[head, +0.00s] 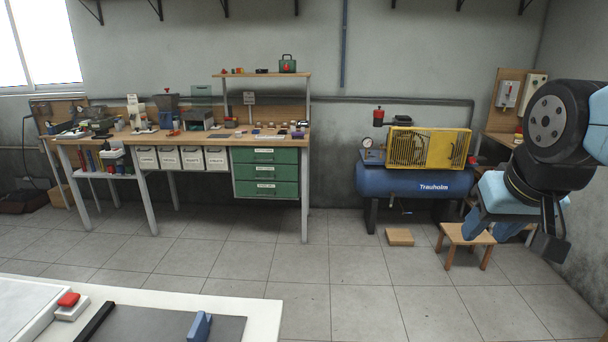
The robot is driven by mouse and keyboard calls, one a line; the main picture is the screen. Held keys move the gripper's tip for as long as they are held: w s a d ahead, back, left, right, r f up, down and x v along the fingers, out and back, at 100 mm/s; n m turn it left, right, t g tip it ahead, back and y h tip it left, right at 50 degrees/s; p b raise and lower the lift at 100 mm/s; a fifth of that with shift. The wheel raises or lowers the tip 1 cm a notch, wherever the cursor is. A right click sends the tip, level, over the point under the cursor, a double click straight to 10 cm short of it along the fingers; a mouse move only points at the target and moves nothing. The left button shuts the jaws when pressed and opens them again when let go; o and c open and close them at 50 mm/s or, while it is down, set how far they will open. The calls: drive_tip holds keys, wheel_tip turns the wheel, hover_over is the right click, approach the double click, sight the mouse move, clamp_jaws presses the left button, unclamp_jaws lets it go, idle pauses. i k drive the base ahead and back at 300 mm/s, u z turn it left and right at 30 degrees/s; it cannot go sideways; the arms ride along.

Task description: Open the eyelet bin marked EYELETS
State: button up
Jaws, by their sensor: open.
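A row of several pale bins (191,158) with dark-lettered labels hangs under the worktop of the wooden workbench (190,140) across the room. The labels are too small to read surely, so I cannot tell which bin is marked EYELETS. The bin fronts look upright and in line. My gripper (551,236) is at the far right of the head view, close to the camera and far from the bins. It is open, with nothing seen between its fingers.
Green drawers (265,173) sit right of the bins. A blue compressor (415,181) with a yellow guard stands by the wall, with a wooden block (399,237) and stool (465,241) on the floor. A white table (255,307) fills the lower left. Tiled floor before the workbench is clear.

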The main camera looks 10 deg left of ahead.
sight(218, 158)
drive_tip(key=i, duration=1.05)
drive_tip(key=u, duration=0.4)
drive_tip(key=i, duration=1.1)
drive_tip(key=u, duration=0.7)
drive_tip(key=i, duration=1.2)
drive_tip(key=u, duration=0.5)
